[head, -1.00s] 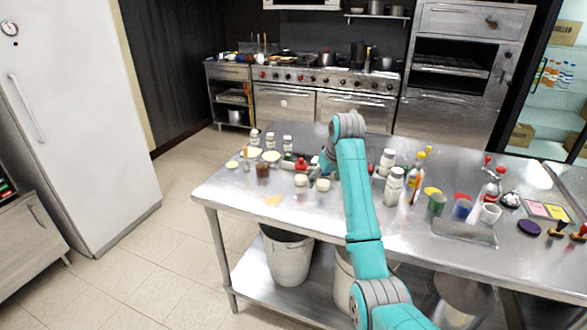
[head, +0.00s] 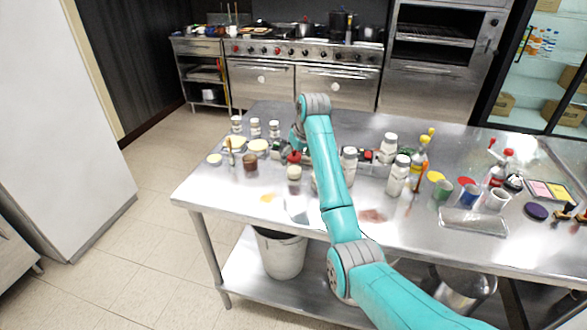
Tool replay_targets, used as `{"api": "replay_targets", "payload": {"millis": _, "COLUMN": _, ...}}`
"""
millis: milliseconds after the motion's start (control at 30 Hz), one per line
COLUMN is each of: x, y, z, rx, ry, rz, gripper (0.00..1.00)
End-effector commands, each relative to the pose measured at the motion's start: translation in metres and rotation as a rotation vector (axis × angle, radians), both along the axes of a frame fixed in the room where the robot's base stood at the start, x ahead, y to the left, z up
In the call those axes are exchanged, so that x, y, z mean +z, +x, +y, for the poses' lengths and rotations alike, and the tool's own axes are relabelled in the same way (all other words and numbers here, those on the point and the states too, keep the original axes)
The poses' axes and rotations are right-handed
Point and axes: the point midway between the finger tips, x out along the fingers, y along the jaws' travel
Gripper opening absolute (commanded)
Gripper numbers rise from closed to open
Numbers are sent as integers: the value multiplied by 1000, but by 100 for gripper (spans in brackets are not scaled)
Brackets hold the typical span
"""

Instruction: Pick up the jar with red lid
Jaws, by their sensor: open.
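A small red lid or cap (head: 293,157) shows among the jars left of my arm, in the head view. The body under it is partly hidden, so I cannot tell its shape for sure. My gripper (head: 292,149) is just above or behind this red top, at the end of the teal arm. Its fingers are small and mostly hidden, open, with nothing seen held. A pale-topped jar (head: 293,174) stands just in front of the red top. A brown jar (head: 250,162) stands to its left.
The steel table (head: 225,190) carries several white-capped bottles, including one right of my arm (head: 398,176), and sauce bottles (head: 420,154). Cups and a clear tray (head: 473,222) are farther right. A bucket (head: 281,252) stands below. The table's front left corner is mostly bare.

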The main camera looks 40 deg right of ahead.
Motion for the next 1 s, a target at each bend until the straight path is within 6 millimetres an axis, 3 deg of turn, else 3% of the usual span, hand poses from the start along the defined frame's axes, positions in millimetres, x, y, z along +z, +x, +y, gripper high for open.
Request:
{"api": "replay_targets", "payload": {"millis": 400, "x": -43, "y": 17, "z": -5, "rx": 0, "ry": 1, "rz": 3, "gripper": 88}}
{"api": "replay_targets", "payload": {"millis": 733, "x": -49, "y": 20, "z": -6, "rx": 0, "ry": 0, "rz": 0, "gripper": 88}}
{"api": "replay_targets", "payload": {"millis": 767, "x": -49, "y": 20, "z": -6, "rx": 0, "ry": 0, "rz": 0, "gripper": 82}}
{"api": "replay_targets", "payload": {"millis": 1000, "x": -49, "y": 20, "z": -6, "rx": 0, "ry": 0, "rz": 0, "gripper": 22}}
